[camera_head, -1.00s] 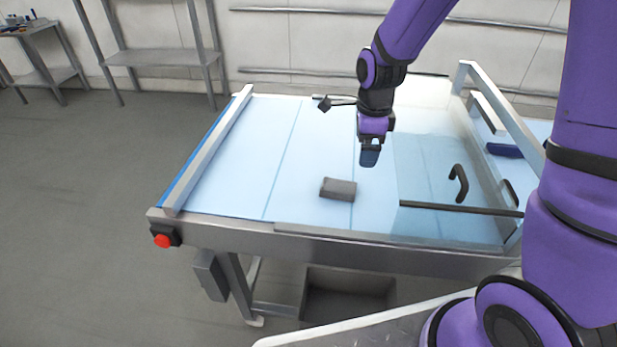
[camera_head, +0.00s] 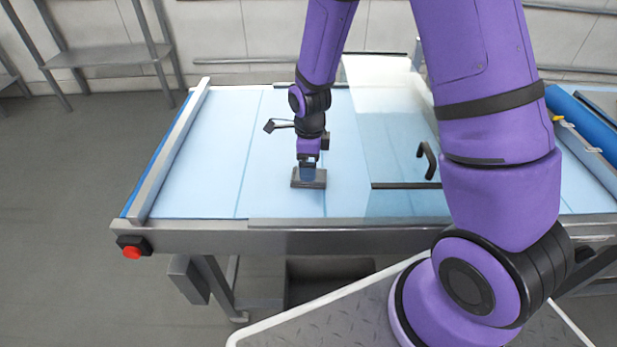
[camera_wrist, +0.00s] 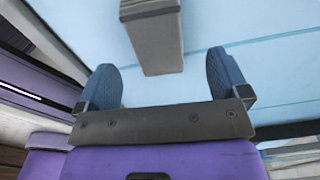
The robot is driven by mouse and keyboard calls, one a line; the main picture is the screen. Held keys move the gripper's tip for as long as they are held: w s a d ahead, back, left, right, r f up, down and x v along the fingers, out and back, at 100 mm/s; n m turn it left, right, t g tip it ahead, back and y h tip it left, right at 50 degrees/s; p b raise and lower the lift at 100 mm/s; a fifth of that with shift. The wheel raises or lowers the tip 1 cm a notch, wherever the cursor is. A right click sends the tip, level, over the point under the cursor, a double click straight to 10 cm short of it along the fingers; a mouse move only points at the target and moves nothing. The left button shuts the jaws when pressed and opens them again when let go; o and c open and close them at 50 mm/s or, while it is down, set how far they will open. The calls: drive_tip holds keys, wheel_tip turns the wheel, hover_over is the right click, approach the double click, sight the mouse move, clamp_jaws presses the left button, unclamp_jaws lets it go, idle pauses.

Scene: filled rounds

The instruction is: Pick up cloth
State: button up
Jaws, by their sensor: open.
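The cloth is a folded dark grey block (camera_head: 309,183) lying on the light blue table surface (camera_head: 270,150). In the wrist view the cloth (camera_wrist: 155,40) lies beyond the fingertips, centred between them and apart from both. My gripper (camera_head: 308,172) is just above the cloth in the head view and hides part of it. In the wrist view my gripper (camera_wrist: 168,80) has its two blue fingers wide apart with nothing between them.
A clear guard panel with a black handle (camera_head: 427,160) stands right of the gripper. A metal rail (camera_head: 172,150) runs along the table's left side. A red button (camera_head: 132,252) sits at the front left corner. The surface left of the cloth is clear.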

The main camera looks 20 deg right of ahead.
drive_tip(key=shift+s+a+f, duration=0.1)
drive_tip(key=shift+a+f, duration=0.05)
drive_tip(key=shift+f, duration=1.85)
drive_tip(key=c, duration=1)
drive_tip(key=shift+r, duration=0.1)
